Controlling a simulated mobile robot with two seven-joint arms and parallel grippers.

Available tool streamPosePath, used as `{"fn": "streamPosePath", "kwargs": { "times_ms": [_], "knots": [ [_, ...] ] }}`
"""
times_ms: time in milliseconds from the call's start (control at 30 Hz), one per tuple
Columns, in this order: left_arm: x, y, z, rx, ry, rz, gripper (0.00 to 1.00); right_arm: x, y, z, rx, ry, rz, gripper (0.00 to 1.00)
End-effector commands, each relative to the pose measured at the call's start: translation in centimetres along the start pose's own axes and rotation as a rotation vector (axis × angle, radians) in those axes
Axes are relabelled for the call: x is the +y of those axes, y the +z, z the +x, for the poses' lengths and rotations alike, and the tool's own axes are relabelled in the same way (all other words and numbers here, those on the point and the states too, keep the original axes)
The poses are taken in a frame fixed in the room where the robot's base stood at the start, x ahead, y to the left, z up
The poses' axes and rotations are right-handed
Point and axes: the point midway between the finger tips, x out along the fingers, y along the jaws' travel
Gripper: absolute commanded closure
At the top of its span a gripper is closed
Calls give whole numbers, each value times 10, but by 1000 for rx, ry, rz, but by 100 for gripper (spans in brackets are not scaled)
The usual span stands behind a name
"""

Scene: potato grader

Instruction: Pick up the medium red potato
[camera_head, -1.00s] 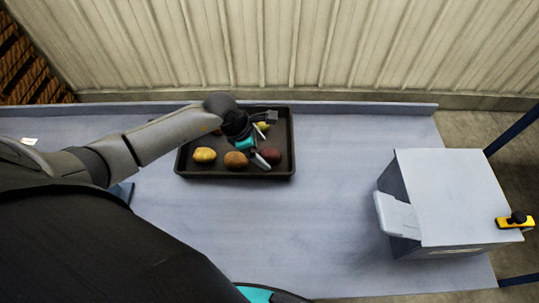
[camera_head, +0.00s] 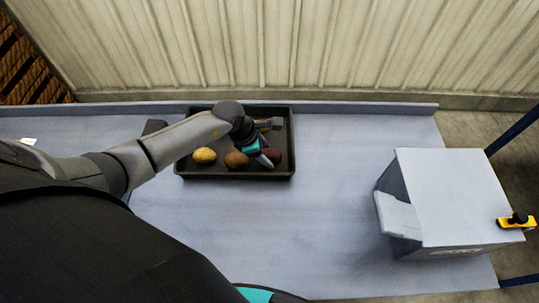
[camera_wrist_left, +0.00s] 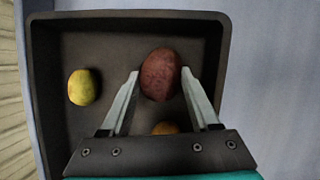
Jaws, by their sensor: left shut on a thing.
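The red potato (camera_head: 273,155) lies in the front right part of the black tray (camera_head: 285,174). In the left wrist view the red potato (camera_wrist_left: 160,74) sits between the fingertips of my left gripper (camera_wrist_left: 161,80), which is shut on it. In the head view my left gripper (camera_head: 265,158) reaches down into the tray, its fingers partly covering the potato. Whether the potato touches the tray floor is hard to tell. My right gripper is not in view.
A yellow potato (camera_head: 204,156) and a brown potato (camera_head: 236,160) lie along the tray's front side. The wrist view shows a yellow potato (camera_wrist_left: 84,87) apart from the fingers. A grey box (camera_head: 455,195) stands at the right. The table's middle is clear.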

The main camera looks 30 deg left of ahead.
Motion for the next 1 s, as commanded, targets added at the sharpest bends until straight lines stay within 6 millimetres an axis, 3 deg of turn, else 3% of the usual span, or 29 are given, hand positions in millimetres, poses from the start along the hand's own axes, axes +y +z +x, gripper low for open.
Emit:
{"fn": "streamPosePath", "kwargs": {
  "times_ms": [67,400,767,1000],
  "knots": [
    [0,0,0,1,0,0,59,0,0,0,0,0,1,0],
    [0,0,0,1,0,0,98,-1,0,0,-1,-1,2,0],
    [1,1,-4,0,1,0,98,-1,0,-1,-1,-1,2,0],
    [4,12,-31,0,3,4,98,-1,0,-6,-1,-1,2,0]
  ]
}}
